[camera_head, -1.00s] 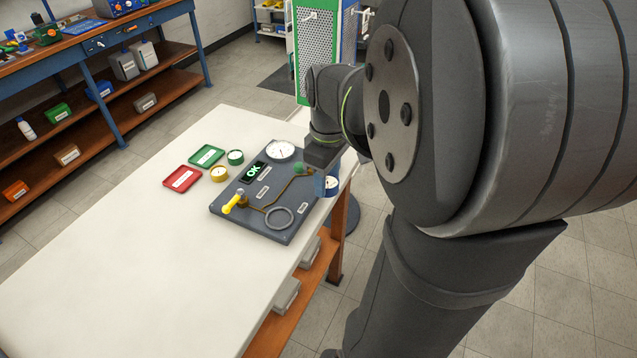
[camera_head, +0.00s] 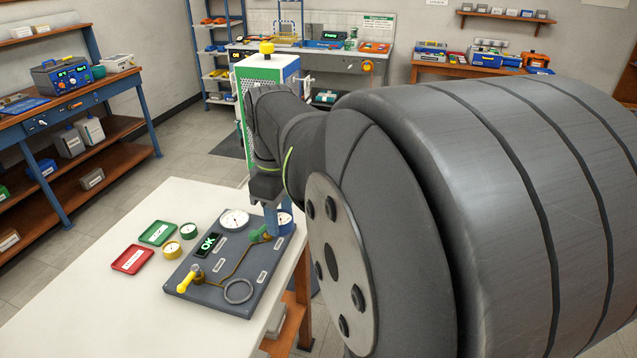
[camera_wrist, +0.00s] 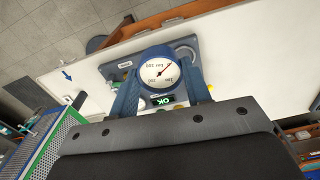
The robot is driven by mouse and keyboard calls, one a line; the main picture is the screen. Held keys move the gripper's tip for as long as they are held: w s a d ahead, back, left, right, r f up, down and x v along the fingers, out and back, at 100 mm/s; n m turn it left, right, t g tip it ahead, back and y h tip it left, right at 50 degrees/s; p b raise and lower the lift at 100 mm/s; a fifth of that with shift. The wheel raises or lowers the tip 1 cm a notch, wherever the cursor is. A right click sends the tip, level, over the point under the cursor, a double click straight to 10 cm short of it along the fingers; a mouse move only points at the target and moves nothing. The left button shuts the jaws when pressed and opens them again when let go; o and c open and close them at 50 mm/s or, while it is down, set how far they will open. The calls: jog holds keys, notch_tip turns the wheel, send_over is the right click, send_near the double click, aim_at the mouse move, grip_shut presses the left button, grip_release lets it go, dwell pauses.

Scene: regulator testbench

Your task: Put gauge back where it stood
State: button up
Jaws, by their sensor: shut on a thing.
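My gripper (camera_head: 276,218) is shut on a blue gauge with a white dial (camera_head: 286,219), at the far right corner of the dark test board (camera_head: 210,291). In the wrist view the gauge (camera_wrist: 160,70) sits between my two blue fingers, dial facing the camera. Whether its underside touches the board cannot be told. A green fitting (camera_head: 260,234) with a brass pipe is just left of the gauge in the head view. A grey ring (camera_head: 238,291) lies empty at the board's near end.
The board also carries a large white dial (camera_head: 234,220), a lit OK display (camera_head: 208,244) and a yellow-handled valve (camera_head: 187,281). Left of it are a green gauge (camera_head: 188,231), a yellow gauge (camera_head: 171,246), a green tray (camera_head: 157,233) and a red tray (camera_head: 132,259). The near white tabletop (camera_head: 80,305) is clear.

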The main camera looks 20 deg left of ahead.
dwell(0.3)
jog(key=w+a+f+n, duration=0.1)
jog(key=w+a+f, duration=0.2)
jog(key=a, duration=0.7)
jog(key=n, duration=0.2)
send_over(155, 275)
jog(key=f, duration=1.5)
jog(key=shift+w+d+f, duration=0.25)
jog(key=shift+d+f, duration=0.05)
jog(key=shift+f, duration=0.1)
jog(key=shift+s+a+f, duration=0.2)
jog(key=shift+a+f, duration=0.1)
jog(key=shift+a, duration=0.05)
jog(key=shift+f, duration=1.9)
